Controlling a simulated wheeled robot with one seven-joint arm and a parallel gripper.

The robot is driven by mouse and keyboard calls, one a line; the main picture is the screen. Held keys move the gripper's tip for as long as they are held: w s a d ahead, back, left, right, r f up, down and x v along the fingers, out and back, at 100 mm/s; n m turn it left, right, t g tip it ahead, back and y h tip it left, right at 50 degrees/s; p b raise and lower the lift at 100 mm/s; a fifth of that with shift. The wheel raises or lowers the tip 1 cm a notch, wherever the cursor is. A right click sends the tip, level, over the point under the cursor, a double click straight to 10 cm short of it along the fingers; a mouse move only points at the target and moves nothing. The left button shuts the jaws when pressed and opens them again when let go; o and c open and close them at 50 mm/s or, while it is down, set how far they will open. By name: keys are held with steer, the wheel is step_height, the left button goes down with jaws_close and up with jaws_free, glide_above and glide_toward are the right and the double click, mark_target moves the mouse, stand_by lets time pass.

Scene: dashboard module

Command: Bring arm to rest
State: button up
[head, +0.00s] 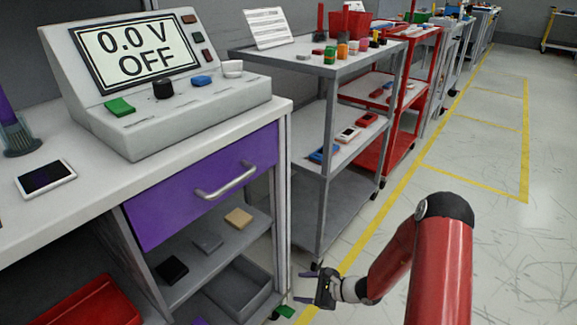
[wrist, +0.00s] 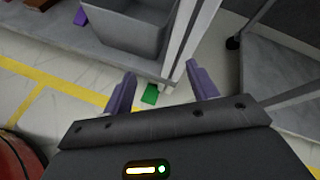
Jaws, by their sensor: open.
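My gripper (head: 312,284) hangs low over the floor, to the right of the workbench's front leg, at the end of my red arm. In the wrist view its two purple fingers (wrist: 160,88) are spread apart with nothing held between them. A small green piece (wrist: 151,94) lies on the floor by the bench leg, seen between and beyond the fingers. The same green piece shows in the head view (head: 286,311), just left of my gripper. The dashboard module (head: 190,112) on the bench reads "0.0 V OFF".
A purple drawer (head: 190,195) under the bench top appears closed. Shelves with small blocks and a grey bin (head: 238,288) are below it. A grey cart (head: 318,173) stands close behind my gripper, and a red cart (head: 385,150) is beyond. The floor at right is clear, with yellow lines.

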steer(key=s+r+n+g+h, duration=0.1)
steer(key=s+r+n, duration=0.25)
steer(key=r, duration=0.45)
steer(key=s+r+n+g+h, duration=0.25)
steer(key=r+n, duration=0.25)
steer(key=r, duration=0.3)
steer(key=s+r+n+g, duration=0.1)
steer(key=s+r+n, duration=0.25)
steer(key=r, duration=0.45)
steer(key=s+d+r+n+t+h, duration=0.5)
steer(key=s+d+r+h, duration=0.3)
steer(key=s+r, duration=0.6)
steer(key=shift+s+d+r+n, duration=0.35)
steer(key=shift+s+d+n, duration=0.45)
steer(key=shift+d, duration=0.35)
